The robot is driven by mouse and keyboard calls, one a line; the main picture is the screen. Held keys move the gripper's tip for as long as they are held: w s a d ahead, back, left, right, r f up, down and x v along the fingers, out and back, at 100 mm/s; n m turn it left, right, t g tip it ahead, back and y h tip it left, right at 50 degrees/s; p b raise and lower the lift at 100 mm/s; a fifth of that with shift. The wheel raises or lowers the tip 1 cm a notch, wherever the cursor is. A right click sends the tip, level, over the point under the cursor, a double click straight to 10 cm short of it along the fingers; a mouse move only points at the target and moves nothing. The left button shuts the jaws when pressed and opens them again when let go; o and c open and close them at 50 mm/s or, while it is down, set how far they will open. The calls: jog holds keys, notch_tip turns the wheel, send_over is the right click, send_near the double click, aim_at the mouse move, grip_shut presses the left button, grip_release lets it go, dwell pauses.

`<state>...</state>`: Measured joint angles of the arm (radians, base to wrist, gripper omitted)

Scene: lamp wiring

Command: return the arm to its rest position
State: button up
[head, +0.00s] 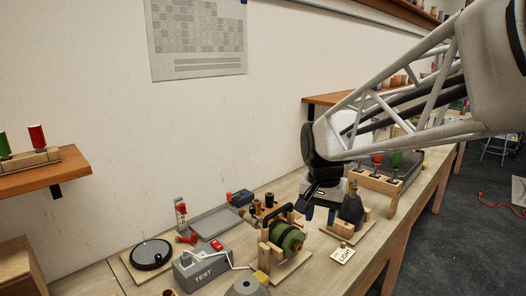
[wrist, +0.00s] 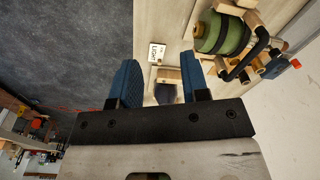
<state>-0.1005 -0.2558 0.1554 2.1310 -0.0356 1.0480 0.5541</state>
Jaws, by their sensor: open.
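My gripper (head: 320,213) points down over the workbench in the head view, at the end of my raised arm. In the wrist view its two blue fingers (wrist: 160,72) stand apart with nothing held between them. Below and between them lie a wooden block and a dark piece (wrist: 166,94), partly hidden by the gripper body. In the head view a dark block on a wooden base (head: 351,212) stands just right of the gripper. A card marked LIGHT (head: 343,256) lies in front of it, and also shows in the wrist view (wrist: 157,53).
A green drum with a crank (head: 287,243) stands left of the gripper, near a grey TEST box (head: 203,268). A wooden rack (head: 378,184) with coloured pieces stands to the right. A round black dial (head: 150,255) and grey tray (head: 215,221) lie left. Wall shelves flank the bench.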

jog(key=s+d+f+n+t, duration=0.1)
jog(key=s+d+f+n, duration=0.1)
jog(key=s, duration=0.9)
jog(key=s+d+f+n, duration=0.2)
jog(key=s+d, duration=0.1)
jog(key=s, duration=0.8)
jog(key=shift+s+f+n+t, duration=0.15)
jog(key=shift+s+n+t, duration=0.05)
jog(key=shift+n+t, duration=0.2)
